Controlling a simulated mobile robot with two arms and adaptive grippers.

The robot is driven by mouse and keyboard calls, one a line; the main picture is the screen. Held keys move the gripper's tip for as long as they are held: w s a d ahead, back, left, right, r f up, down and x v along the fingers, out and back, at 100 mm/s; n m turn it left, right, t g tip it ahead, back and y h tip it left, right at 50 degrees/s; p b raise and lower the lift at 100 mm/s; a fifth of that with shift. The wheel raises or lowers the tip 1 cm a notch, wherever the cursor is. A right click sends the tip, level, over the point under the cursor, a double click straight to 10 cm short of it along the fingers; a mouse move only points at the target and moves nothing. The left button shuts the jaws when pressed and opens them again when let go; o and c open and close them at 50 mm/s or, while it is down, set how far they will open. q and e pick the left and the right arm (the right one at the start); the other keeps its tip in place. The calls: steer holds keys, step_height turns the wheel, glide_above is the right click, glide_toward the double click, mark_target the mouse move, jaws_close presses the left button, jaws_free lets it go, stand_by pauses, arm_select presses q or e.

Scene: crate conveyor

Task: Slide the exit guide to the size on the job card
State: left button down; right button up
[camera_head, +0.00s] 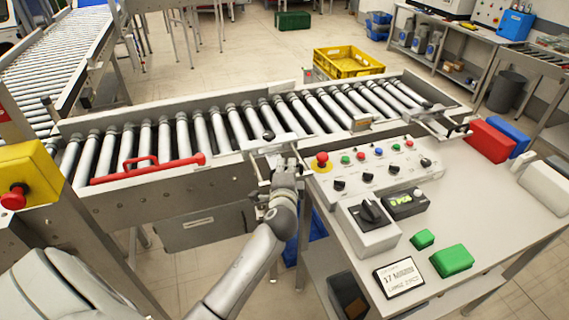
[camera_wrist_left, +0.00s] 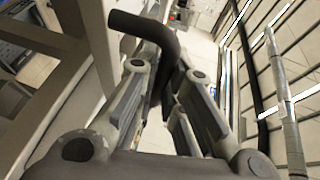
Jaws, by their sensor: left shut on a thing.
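My left gripper (camera_head: 278,172) is at the near side rail of the roller conveyor, in the middle of the head view. In the left wrist view its fingers (camera_wrist_left: 167,72) are shut on a dark bent handle (camera_wrist_left: 145,26), which runs down between them. In the head view a pale metal plate with a black knob (camera_head: 268,135) sits just beyond the gripper; the arm partly hides what is held. I cannot tell for sure which part is the exit guide. The job card (camera_head: 399,278) lies on the control bench; its small print is hard to read. My right gripper is not in view.
A red-handled bar (camera_head: 150,170) lies along the conveyor's near left side. The control panel (camera_head: 375,168) and a selector box (camera_head: 367,226) stand right of my arm. Green blocks (camera_head: 452,260) lie on the bench. A yellow crate (camera_head: 347,63) is behind the conveyor. The rollers carry no crate.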

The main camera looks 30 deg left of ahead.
arm_select(q)
steer(key=c, duration=1.9)
jaws_free()
steer(key=shift+d+f, duration=0.2)
steer(key=shift+c, duration=0.2)
steer(key=shift+o, duration=0.6)
steer(key=shift+s+r, duration=0.15)
steer(key=v, duration=1.2)
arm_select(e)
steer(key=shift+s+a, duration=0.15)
